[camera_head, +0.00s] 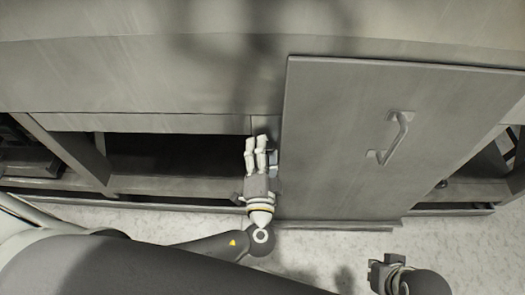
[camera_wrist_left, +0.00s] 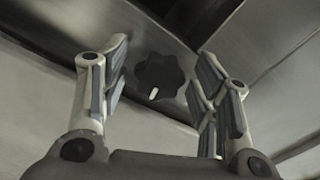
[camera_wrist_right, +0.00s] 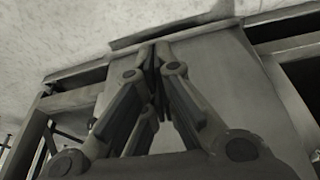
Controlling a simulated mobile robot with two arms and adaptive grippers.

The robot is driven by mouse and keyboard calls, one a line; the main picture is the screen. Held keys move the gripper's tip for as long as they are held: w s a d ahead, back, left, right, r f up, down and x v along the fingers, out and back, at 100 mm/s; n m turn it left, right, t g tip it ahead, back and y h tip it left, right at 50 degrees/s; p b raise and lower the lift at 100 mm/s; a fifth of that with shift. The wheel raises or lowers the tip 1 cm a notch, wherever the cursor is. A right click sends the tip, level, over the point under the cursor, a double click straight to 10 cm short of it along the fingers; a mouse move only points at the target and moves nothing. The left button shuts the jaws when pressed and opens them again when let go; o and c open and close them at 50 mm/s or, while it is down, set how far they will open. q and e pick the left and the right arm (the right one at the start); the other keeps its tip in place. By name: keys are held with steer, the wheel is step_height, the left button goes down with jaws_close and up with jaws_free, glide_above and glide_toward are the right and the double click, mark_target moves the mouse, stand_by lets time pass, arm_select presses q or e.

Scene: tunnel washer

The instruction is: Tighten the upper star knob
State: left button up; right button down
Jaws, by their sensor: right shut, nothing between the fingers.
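A dark star knob (camera_wrist_left: 160,75) with a small white mark at its lower edge sits on a grey metal strip in the left wrist view. My left gripper (camera_wrist_left: 161,85) is open, with its fingers on either side of the knob and a visible gap to each side. In the head view, my left gripper (camera_head: 256,140) points at the frame beside the panel's left edge, and its fingers largely hide the knob there. My right gripper (camera_wrist_right: 157,50) is shut and empty in the right wrist view. It also shows low at the right in the head view (camera_head: 378,272), away from the knob.
A large grey panel (camera_head: 345,160) with a handle (camera_head: 401,135) stands right of my left gripper. Dark openings (camera_head: 180,155) lie on both sides of it. The pale floor (camera_head: 330,255) in front looks clear around my right gripper.

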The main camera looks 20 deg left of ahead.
arm_select(q)
steer(key=c, duration=0.7)
steer(key=shift+r+m+p, duration=0.15)
steer(key=shift+m+p, duration=1.75)
steer(key=shift+m, duration=1.7)
arm_select(e)
step_height(320, 180, down, 13)
steer(key=shift+w+a+f+g, duration=0.15)
steer(key=shift+w+g, duration=0.2)
steer(key=shift+g, duration=0.05)
arm_select(q)
steer(key=o, duration=1)
